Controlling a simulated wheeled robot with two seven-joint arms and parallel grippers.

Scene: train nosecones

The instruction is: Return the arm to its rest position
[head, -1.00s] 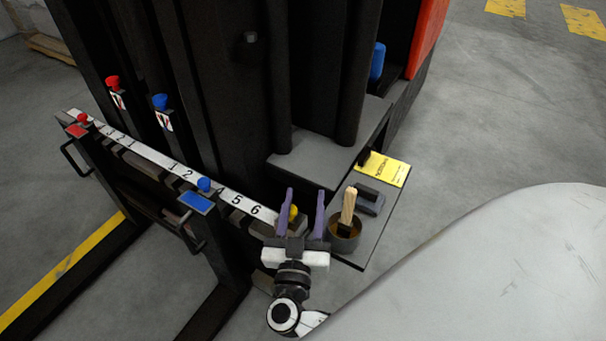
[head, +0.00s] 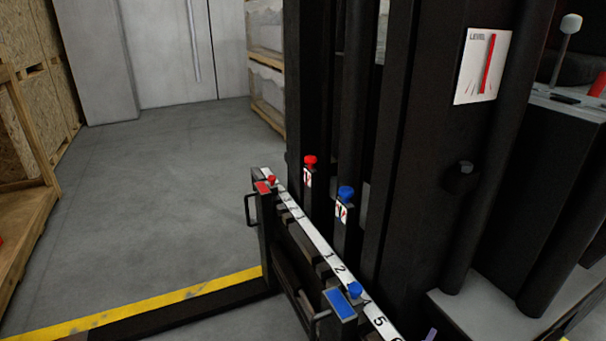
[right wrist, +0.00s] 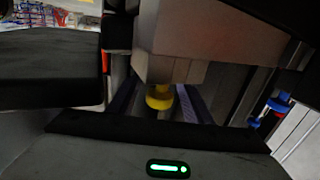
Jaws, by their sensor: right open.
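My right gripper (right wrist: 156,108) is open in the right wrist view. Its purple fingers lie on either side of a yellow knob (right wrist: 160,97) under a grey block; I cannot tell whether they touch it. In the head view only a purple fingertip (head: 431,335) shows at the bottom edge, beside the numbered scale; the rest of that arm is out of frame. My left gripper is not in view.
A black forklift mast and carriage with a white numbered scale (head: 325,250) fill the middle and right. Red knobs (head: 310,161) and blue knobs (head: 346,193) stand on it. A fork extends left along a yellow floor line (head: 180,296). Wooden crates (head: 35,130) stand at left; floor between is clear.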

